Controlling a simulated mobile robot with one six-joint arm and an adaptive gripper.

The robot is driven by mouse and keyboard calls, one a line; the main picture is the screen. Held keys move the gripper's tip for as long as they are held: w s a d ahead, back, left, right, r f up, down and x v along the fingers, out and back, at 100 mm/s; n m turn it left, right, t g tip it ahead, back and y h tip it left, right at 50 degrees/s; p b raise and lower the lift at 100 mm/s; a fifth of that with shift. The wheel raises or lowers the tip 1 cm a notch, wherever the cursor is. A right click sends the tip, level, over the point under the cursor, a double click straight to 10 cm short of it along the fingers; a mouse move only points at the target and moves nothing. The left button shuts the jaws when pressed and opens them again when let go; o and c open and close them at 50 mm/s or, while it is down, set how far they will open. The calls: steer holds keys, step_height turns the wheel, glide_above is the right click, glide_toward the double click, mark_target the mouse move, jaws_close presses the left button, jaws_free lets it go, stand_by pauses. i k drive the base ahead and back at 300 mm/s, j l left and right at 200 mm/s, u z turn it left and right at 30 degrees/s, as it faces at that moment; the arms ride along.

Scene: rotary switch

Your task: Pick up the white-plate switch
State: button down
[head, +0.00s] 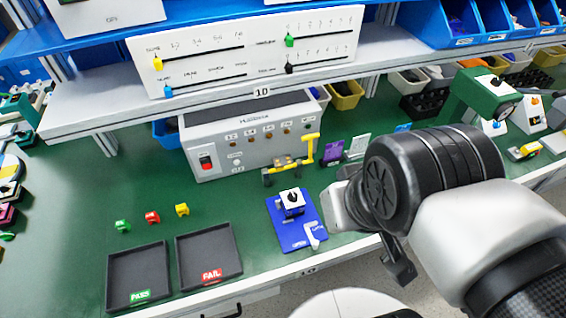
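The white-plate switch (292,202), a small white square with a black knob on top, sits on the upper part of a blue base plate (285,237) on the green bench. My gripper (399,268) is to the right of the blue plate, apart from the switch. Only a dark part of it shows below my wrist, so its fingers are mostly hidden. I cannot see whether it is open or shut, and nothing held is visible.
A grey instrument box (250,135) with a yellow handle stands behind the switch. Dark PASS (122,285) and FAIL (225,245) trays lie at left, with green, red and yellow pieces (182,210) behind them. Bare green bench lies between the FAIL tray and blue plate.

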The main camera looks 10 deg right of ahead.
mark_target(291, 210)
steer(key=u, duration=1.7)
steer(key=z, duration=1.7)
steer(key=j, duration=0.5)
steer(key=i+j, duration=0.1)
steer(key=j, duration=0.4)
steer(key=k+j+z, duration=0.1)
steer(key=i+j+u, duration=0.15)
